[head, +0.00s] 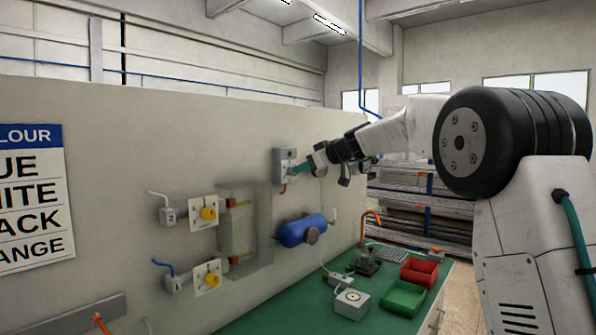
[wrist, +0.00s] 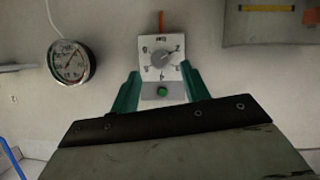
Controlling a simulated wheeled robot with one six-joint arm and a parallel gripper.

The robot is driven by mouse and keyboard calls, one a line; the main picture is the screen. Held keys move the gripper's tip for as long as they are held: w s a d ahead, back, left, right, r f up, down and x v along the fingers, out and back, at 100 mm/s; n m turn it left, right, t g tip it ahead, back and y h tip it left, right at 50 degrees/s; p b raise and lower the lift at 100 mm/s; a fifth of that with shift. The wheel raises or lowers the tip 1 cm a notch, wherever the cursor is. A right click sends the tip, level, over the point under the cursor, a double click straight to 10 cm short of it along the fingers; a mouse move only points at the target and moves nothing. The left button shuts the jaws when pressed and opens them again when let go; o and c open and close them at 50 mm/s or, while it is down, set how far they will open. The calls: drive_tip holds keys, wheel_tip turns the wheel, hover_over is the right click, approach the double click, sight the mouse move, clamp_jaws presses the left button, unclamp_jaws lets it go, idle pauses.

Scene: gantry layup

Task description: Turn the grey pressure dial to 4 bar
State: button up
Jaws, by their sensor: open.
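The grey pressure dial (wrist: 160,60) sits on a white numbered plate in the wrist view, with a green button (wrist: 162,91) below it there. Its pointer appears turned to the picture's upper right; the numbers are too small to read surely. Whether the fingertips touch the box cannot be told.
A round pressure gauge (wrist: 71,62) is on the wall beside the box. Yellow knobs (head: 209,214) and a blue cylinder (head: 300,232) are mounted lower on the wall. A green bench (head: 290,318) carries red (head: 420,271) and green (head: 403,298) bins.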

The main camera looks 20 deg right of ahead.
drive_tip(key=x, duration=0.4)
drive_tip(key=c, duration=1)
